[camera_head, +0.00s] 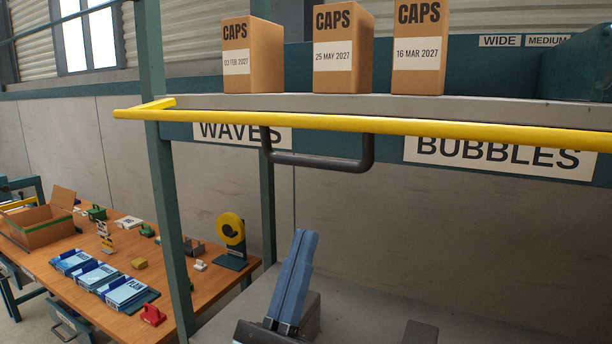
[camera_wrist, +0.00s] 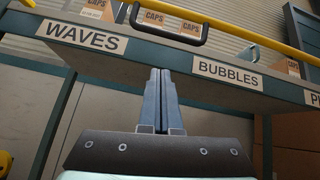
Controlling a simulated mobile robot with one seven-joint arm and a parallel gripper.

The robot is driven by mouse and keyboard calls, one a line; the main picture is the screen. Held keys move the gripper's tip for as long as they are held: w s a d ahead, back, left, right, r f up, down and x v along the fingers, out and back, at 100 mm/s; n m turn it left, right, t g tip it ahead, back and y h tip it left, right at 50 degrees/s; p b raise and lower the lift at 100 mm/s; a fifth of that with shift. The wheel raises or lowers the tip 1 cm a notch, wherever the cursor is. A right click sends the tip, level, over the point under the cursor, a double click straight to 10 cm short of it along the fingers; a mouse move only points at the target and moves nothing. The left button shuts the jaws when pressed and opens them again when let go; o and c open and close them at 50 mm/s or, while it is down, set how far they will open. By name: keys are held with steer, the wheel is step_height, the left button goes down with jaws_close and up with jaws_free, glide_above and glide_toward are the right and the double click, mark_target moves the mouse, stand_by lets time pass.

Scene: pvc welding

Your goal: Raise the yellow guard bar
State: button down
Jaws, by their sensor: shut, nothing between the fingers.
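The yellow guard bar (camera_head: 450,128) runs across the front of the upper shelf, at about the height of the shelf edge. A dark grey U-shaped handle (camera_head: 320,160) hangs below it, between the WAVES and BUBBLES labels. In the wrist view the bar (camera_wrist: 245,34) crosses the top, and the handle (camera_wrist: 165,38) is ahead of my fingertips. My gripper (camera_head: 304,236) has blue fingers pointing up, pressed together and empty. It is below the handle and apart from it. In the wrist view my gripper (camera_wrist: 160,72) shows in the middle.
Three CAPS boxes, one of them in the middle (camera_head: 342,50), stand on the shelf (camera_head: 480,106) behind the bar. A teal post (camera_head: 168,220) stands at the left. A wooden table (camera_head: 215,283) with blue trays, a yellow tape dispenser and an open carton is at the lower left.

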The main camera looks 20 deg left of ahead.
steer(key=w+r+m+h+p, duration=0.1)
steer(key=w+r+m+p, duration=0.1)
steer(key=r+p, duration=0.5)
steer(key=shift+w+m+p, duration=0.4)
steer(key=shift+w+p, duration=0.3)
steer(key=shift+p, duration=0.2)
steer(key=shift+a, duration=0.1)
steer(key=shift+r+g+p, duration=0.25)
steer(key=shift+g+p, duration=0.1)
steer(key=shift+g, duration=0.05)
steer(key=shift+s+r, duration=0.1)
steer(key=shift+s, duration=0.15)
steer(key=shift+g+p, duration=0.3)
